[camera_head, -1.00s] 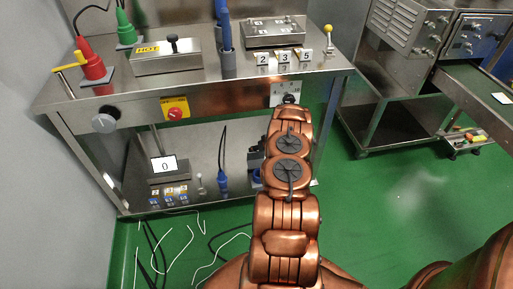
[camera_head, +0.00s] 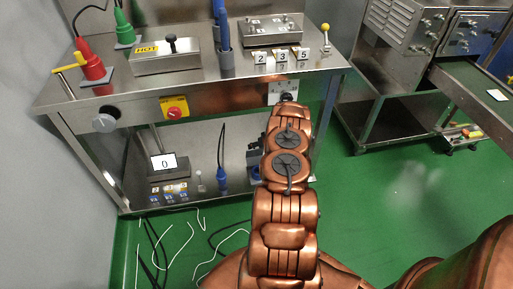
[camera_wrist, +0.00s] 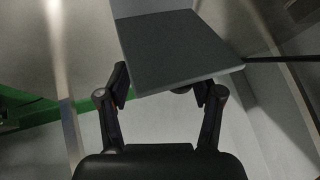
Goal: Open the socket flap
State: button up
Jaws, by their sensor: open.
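In the wrist view, a flat dark grey panel (camera_wrist: 175,50), which looks like the socket flap, sits tilted just ahead of my gripper (camera_wrist: 162,88). My gripper is open, with one finger to each side of the panel's lower edge. The right finger comes very close to the panel's underside; I cannot tell whether it touches. In the head view, the light socket plate (camera_head: 281,87) is on the bench's front panel, right of the yellow and red switch. My gripper there is mostly hidden behind my copper arm, just in front of the plate.
The steel bench (camera_head: 225,88) carries a red plug (camera_head: 91,66), a green plug (camera_head: 124,33), a lidded box (camera_head: 165,58) and number tiles (camera_head: 283,57). The yellow and red switch (camera_head: 174,108) is to the left. Loose cables (camera_head: 180,250) lie on the green floor.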

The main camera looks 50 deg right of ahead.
jog(key=d+r+h, duration=0.1)
jog(key=d+r, duration=0.3)
jog(key=r, duration=0.4)
jog(key=shift+y, duration=0.5)
jog(key=s+a, duration=0.2)
jog(key=s+a+f, duration=0.1)
jog(key=s+a, duration=0.1)
jog(key=shift+s+a+f, duration=0.1)
jog(key=shift+a, duration=0.1)
jog(key=shift+s+f, duration=0.1)
jog(key=shift+f, duration=0.05)
jog(key=shift+s+f+b, duration=0.15)
jog(key=shift+s+b, duration=0.1)
jog(key=shift+b, duration=0.05)
